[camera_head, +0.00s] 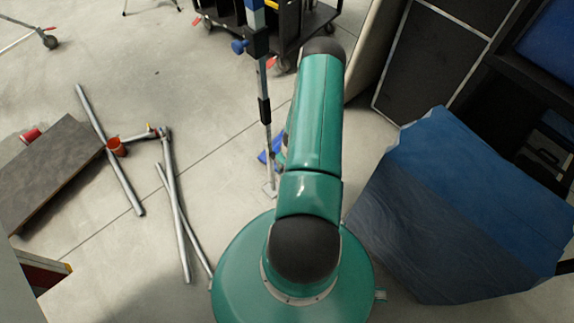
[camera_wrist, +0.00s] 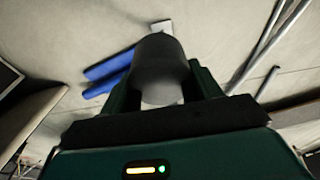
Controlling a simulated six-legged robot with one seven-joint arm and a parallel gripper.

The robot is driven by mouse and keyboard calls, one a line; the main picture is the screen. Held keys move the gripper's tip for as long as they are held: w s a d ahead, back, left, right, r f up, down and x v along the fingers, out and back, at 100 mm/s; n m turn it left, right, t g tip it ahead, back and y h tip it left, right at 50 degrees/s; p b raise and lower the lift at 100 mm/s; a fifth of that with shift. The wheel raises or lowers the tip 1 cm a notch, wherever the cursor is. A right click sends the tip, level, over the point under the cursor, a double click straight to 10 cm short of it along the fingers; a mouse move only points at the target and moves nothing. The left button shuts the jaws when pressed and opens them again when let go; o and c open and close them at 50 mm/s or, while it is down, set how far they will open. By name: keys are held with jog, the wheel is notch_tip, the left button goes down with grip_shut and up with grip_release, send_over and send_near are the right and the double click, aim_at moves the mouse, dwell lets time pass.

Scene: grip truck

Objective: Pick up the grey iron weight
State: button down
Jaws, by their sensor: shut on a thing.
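The grey iron weight (camera_wrist: 160,72) is a rounded grey cylinder in the middle of the wrist view. My gripper (camera_wrist: 162,85) is shut on it, with one dark green finger on each side of the weight. The palm hides part of the weight. In the head view my green arm reaches away over the floor and hides the weight and most of the gripper.
Blue pieces (camera_wrist: 108,72) lie on the floor by the weight in the wrist view. Metal pipes (camera_head: 175,205) and a brown board (camera_head: 55,165) lie at the left. A blue-covered block (camera_head: 450,210) stands at the right. A black cart (camera_head: 285,22) stands at the back.

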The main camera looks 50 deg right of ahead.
jog(key=shift+w+d+r, duration=0.1)
jog(key=shift+w, duration=0.05)
notch_tip(320, 180, up, 10)
jog(key=shift+f, duration=0.1)
dwell(0.6)
